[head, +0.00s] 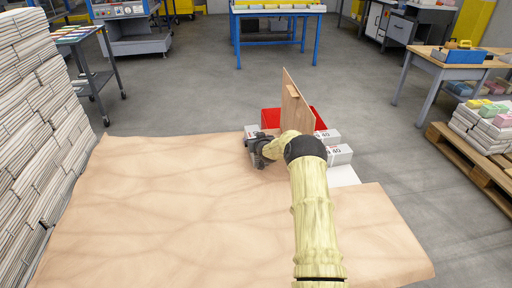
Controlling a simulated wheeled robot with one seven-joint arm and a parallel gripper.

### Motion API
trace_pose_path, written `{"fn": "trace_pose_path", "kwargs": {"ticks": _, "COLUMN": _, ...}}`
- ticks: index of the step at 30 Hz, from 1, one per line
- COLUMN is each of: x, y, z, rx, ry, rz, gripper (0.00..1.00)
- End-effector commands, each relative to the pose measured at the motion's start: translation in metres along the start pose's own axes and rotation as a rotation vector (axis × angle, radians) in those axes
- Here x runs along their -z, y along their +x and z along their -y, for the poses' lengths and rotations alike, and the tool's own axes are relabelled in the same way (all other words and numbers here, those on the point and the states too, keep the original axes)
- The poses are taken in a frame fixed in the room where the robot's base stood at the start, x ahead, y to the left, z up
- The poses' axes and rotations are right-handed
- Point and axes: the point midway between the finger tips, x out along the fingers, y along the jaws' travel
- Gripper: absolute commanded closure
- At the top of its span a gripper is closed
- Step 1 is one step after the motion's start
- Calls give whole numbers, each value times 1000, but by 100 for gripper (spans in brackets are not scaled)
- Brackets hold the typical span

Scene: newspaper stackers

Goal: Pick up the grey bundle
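A grey bundle (251,130) shows in the head view just behind and left of my gripper, partly hidden by it. My gripper (259,153) is dark and sits low over the brown sheet, against or very close to this bundle. The fingers are too small and overlapped to tell whether they are open or shut. More grey-white bundles marked "40" (339,155) lie right of my arm, beside an upright wooden board (297,108). My arm hides part of them.
A red bin (321,120) stands behind the board. The wrinkled brown sheet (170,210) is clear at left and front. Tall newspaper stacks (28,110) rise at left. A pallet of bundles (475,165) and a wooden table (460,62) stand at right.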

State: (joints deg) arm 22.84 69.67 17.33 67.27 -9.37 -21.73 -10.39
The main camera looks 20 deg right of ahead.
Motion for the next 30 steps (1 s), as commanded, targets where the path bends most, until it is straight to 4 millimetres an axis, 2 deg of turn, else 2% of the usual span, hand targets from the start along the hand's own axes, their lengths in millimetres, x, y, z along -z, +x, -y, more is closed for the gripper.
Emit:
{"fn": "trace_pose_path", "kwargs": {"ticks": 17, "x": 0, "y": 2, "z": 0, "rx": 0, "ry": 0, "rz": 1, "gripper": 13}}
{"fn": "trace_pose_path", "kwargs": {"ticks": 29, "x": 0, "y": 2, "z": 0, "rx": 0, "ry": 0, "rz": 1, "gripper": 91}}
{"fn": "trace_pose_path", "kwargs": {"ticks": 30, "x": 5, "y": 1, "z": -1, "rx": -2, "ry": -1, "rz": -9, "gripper": 97}}
